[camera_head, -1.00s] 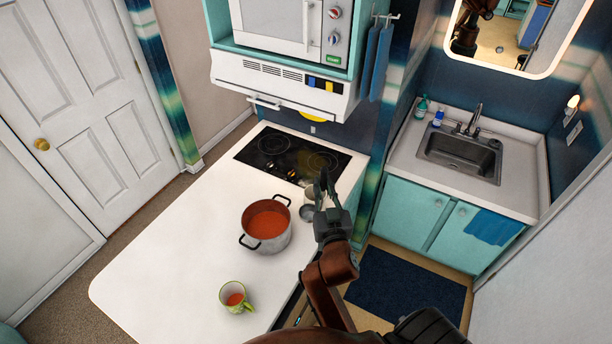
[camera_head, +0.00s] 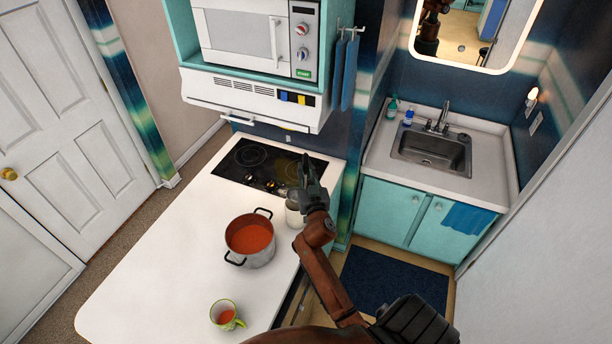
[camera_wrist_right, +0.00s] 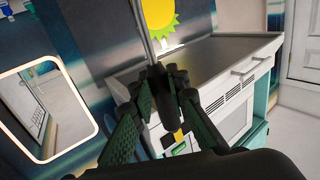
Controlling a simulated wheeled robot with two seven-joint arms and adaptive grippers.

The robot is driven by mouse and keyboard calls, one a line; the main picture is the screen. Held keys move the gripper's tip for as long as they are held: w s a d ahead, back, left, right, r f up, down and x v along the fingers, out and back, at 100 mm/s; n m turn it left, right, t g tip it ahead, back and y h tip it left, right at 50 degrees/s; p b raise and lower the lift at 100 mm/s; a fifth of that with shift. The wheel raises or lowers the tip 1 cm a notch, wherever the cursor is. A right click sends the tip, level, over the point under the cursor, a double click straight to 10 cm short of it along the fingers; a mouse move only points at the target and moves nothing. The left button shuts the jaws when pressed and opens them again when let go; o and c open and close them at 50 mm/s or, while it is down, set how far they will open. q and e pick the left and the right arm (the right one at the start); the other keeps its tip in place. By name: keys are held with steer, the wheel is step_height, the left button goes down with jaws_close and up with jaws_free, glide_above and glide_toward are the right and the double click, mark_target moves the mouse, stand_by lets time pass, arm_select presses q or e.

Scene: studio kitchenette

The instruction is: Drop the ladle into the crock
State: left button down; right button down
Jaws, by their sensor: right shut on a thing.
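My right gripper (camera_head: 308,178) is shut on the ladle and stands above the counter, just beside and behind the crock in the picture. The ladle's thin metal handle (camera_wrist_right: 146,35) runs up from between the fingers (camera_wrist_right: 160,88) in the wrist view. I cannot make out the ladle's bowl clearly. The crock (camera_head: 293,214) is a small pale container on the counter, right of the pot and close to the cooktop. My right arm partly covers it, and its inside is too small to read. My left gripper is out of view.
A steel pot (camera_head: 250,258) of red soup stands left of the crock. A green mug (camera_head: 225,315) sits near the counter's front. The black cooktop (camera_head: 265,166) lies behind, under the white hood (camera_head: 250,95). The counter's left side (camera_head: 165,265) is clear.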

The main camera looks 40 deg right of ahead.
steer(key=shift+w+d+f, duration=0.35)
steer(key=shift+d+f, duration=0.05)
steer(key=shift+f, duration=0.15)
step_height(320, 180, down, 3)
steer(key=shift+f, duration=0.1)
